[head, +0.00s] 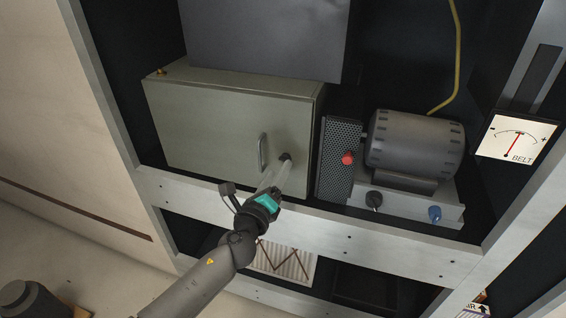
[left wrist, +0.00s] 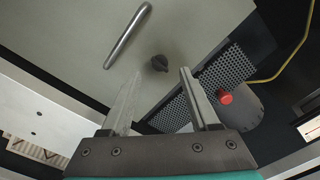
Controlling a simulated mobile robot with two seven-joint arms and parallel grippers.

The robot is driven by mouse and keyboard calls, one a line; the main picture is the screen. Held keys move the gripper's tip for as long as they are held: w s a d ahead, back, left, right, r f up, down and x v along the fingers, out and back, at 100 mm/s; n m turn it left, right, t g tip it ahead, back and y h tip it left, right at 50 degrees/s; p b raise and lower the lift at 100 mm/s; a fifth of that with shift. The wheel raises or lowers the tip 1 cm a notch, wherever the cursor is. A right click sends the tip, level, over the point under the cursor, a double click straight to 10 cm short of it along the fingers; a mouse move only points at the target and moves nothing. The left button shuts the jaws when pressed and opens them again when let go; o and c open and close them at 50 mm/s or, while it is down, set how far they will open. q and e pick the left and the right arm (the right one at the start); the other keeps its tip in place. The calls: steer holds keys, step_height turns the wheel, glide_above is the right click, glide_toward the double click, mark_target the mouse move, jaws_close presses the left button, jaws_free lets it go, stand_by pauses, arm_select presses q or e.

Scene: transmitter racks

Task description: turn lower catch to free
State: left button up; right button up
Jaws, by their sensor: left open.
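A grey-green cabinet (head: 205,125) has a closed door with a metal bar handle (head: 262,153), which also shows in the left wrist view (left wrist: 127,37). A small dark knob-like catch (head: 286,157) sits on the door, low and to the right of the handle. In the left wrist view the catch (left wrist: 159,63) lies just beyond the fingertips, roughly between their lines, with nothing gripped. My left gripper (head: 279,168) is open and points at the catch, whose lower part it partly covers in the head view. Contact cannot be told. My right gripper is not in view.
A perforated panel with a red knob (head: 347,158) and a grey motor (head: 415,145) stand right of the cabinet. A pale frame rail (head: 345,238) runs below the cabinet. A dark grey box (head: 265,35) is above it. A yellow cable (head: 452,75) hangs at right.

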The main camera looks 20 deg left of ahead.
mark_target(284, 160)
arm_select(q)
steer(key=shift+w+b, duration=0.35)
steer(key=shift+w, duration=2.1)
jaws_close()
